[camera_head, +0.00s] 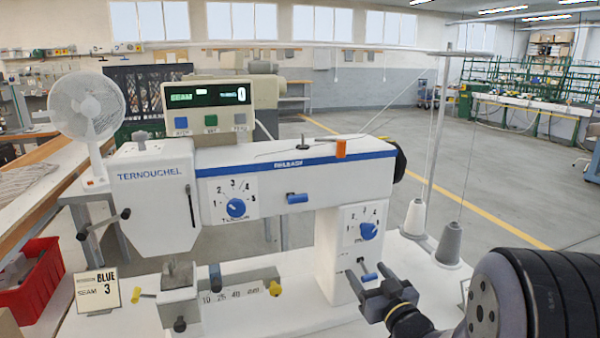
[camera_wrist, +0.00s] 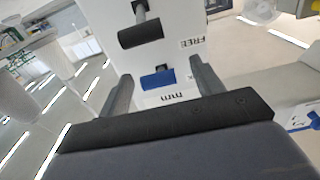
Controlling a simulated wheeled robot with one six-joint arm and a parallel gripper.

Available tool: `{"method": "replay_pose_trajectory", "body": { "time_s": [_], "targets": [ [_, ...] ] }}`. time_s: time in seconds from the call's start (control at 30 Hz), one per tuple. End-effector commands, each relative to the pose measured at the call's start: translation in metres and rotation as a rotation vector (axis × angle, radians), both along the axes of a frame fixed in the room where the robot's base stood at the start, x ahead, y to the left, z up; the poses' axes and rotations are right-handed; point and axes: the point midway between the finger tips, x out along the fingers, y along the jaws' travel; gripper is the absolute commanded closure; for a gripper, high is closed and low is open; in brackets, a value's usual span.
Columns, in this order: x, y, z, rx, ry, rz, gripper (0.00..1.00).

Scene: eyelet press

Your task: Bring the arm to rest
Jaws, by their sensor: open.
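My gripper (camera_head: 372,290) is at the lower right in the head view, in front of the white column of the eyelet press (camera_head: 270,190). Its two fingers are apart with nothing held between them. In the wrist view the open fingers (camera_wrist: 160,85) point at the press body. A blue lever (camera_wrist: 158,78) shows between the fingertips, and a black lever (camera_wrist: 141,32) is above it. The blue lever (camera_head: 369,277) also shows just beyond the fingers in the head view. I cannot tell whether the fingers touch it.
Two thread cones (camera_head: 449,245) stand right of the press, close to my arm. A fan (camera_head: 88,108) stands behind. Open floor (camera_head: 470,185) lies to the right.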

Motion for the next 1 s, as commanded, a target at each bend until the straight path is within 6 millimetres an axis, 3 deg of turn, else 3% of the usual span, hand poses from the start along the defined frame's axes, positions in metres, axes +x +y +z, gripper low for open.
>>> {"method": "replay_pose_trajectory", "body": {
  "time_s": [0.57, 1.0],
  "targets": [
    [0.001, 0.000, -0.009, 0.022, -0.071, 0.001, 0.37],
    [-0.078, -0.027, -0.013, 0.025, -0.078, -0.005, 0.37]
  ]
}}
